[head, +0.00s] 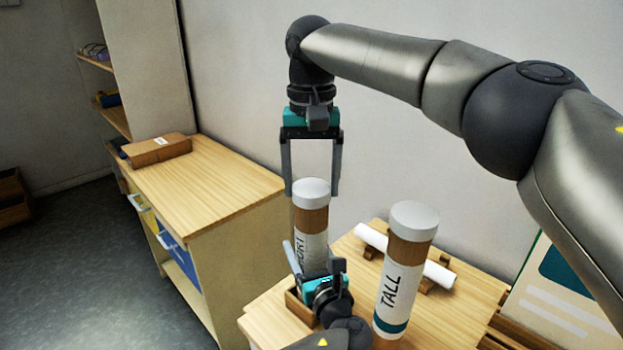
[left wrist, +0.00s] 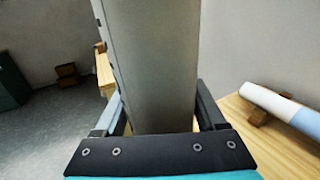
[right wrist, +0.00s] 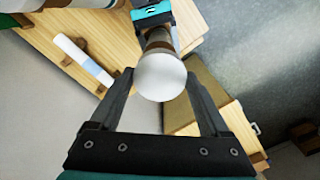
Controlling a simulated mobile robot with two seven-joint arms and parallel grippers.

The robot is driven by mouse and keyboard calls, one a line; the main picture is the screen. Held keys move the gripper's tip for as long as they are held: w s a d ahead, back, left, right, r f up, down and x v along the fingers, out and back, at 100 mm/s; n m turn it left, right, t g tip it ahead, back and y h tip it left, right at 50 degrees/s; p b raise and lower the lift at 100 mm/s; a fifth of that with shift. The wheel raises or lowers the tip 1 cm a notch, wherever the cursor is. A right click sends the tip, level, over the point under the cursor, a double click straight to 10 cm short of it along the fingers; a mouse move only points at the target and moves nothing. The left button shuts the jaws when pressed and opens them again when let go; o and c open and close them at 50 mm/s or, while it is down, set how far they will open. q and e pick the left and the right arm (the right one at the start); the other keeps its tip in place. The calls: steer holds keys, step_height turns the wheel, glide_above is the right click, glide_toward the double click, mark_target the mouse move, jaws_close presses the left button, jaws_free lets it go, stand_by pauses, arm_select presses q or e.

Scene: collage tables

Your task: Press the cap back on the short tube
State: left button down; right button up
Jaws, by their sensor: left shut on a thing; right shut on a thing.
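The short tube (head: 311,222) stands upright, brown with a white lettered label partly hidden by my left gripper. Its white cap (head: 311,188) is at the tube's top, with no gap visible between them. My left gripper (head: 315,262) is shut around the tube's lower body; the tube's wall (left wrist: 150,70) fills the middle of the left wrist view. My right gripper (head: 312,191) points down from above, shut on the cap, one finger on each side. In the right wrist view the cap (right wrist: 160,77) lies between the fingertips, seen from its top.
The tall tube (head: 403,265), white-capped, stands close to the right on the small table (head: 470,285). Behind it a white roll (head: 405,257) lies on wooden rests. A wooden cabinet (head: 205,180) with a brown box (head: 157,149) stands left. A board (head: 565,300) is at the right.

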steer(key=shift+f, duration=0.65)
steer(key=o, duration=1.1)
steer(key=shift+o, duration=0.2)
steer(key=shift+r, duration=3.75)
arm_select(q)
jaws_free()
steer(key=shift+s, duration=0.1)
